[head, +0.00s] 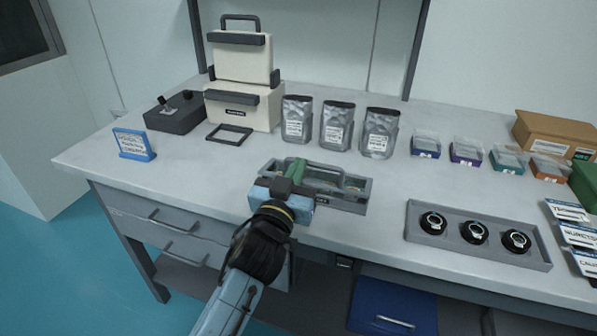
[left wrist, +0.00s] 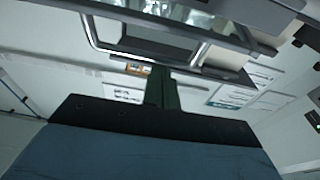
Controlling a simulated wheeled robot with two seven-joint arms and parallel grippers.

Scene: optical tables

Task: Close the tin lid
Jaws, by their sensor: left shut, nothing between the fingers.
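A long grey tin (head: 352,198) sits near the front edge of the table in the head view, with some small things inside it. Its top is at least partly open, and I cannot clearly make out the lid. My left gripper (head: 297,168) is over the left part of the tin and hides that end. Its green fingers are shut and empty. In the left wrist view the shut fingers (left wrist: 161,88) point toward a grey metal-edged shape that I cannot identify for certain. Whether the fingers touch the tin or its lid is unclear. My right gripper is out of view.
A grey tray (head: 415,232) with three black round parts lies to the right. Silver pouches (head: 337,125) stand behind the tin, beside a cream machine (head: 245,100). A blue sign (head: 134,145) stands at the left.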

